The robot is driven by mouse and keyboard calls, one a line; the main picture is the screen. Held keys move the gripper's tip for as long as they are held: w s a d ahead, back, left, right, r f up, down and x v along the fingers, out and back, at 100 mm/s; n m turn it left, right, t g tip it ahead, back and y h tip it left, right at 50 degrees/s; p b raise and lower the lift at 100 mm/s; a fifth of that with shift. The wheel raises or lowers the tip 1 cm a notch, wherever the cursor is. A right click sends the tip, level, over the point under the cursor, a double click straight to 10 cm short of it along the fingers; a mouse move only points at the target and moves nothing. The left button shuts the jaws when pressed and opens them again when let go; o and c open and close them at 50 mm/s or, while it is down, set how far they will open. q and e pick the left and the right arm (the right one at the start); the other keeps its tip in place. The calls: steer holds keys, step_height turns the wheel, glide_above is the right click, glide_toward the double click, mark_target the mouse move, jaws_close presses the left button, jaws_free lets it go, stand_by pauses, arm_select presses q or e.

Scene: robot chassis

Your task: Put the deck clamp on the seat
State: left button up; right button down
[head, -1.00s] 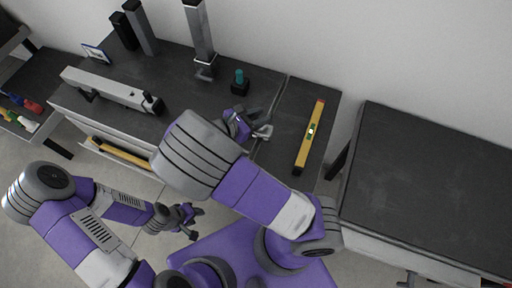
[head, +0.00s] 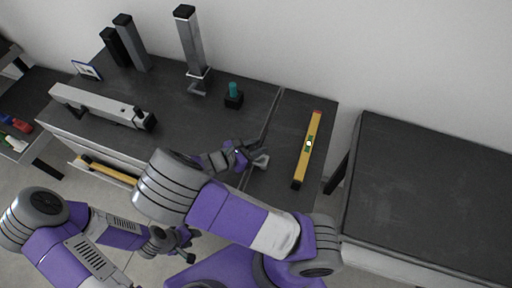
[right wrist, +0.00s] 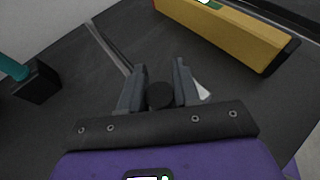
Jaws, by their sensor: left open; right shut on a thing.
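My right gripper (head: 250,158) is shut on a small grey metal piece (head: 263,161), which looks like the deck clamp, over the dark worktop. In the right wrist view a round black part (right wrist: 160,95) sits between the fingers, and a pale tip (right wrist: 203,91) shows beside the right finger. Most of the held piece is hidden by the gripper. My left gripper (head: 186,246) is open and empty, low in front of the bench. I cannot tell for sure which thing is the seat. A black block (head: 233,101) with a teal peg stands behind my right gripper.
A yellow spirit level (head: 307,150) lies right of my right gripper. A grey post (head: 192,45) and a long grey beam (head: 103,104) stand and lie on the left worktop (head: 170,90). A thin strip (right wrist: 106,45) crosses the worktop. A separate dark table (head: 430,190) is at right.

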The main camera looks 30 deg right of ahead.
steer(key=shift+f, duration=0.2)
steer(key=c, duration=0.8)
jaws_free()
steer(key=shift+a+r, duration=0.35)
steer(key=p+v, duration=0.2)
steer(key=v, duration=0.9)
steer(key=shift+a, duration=0.15)
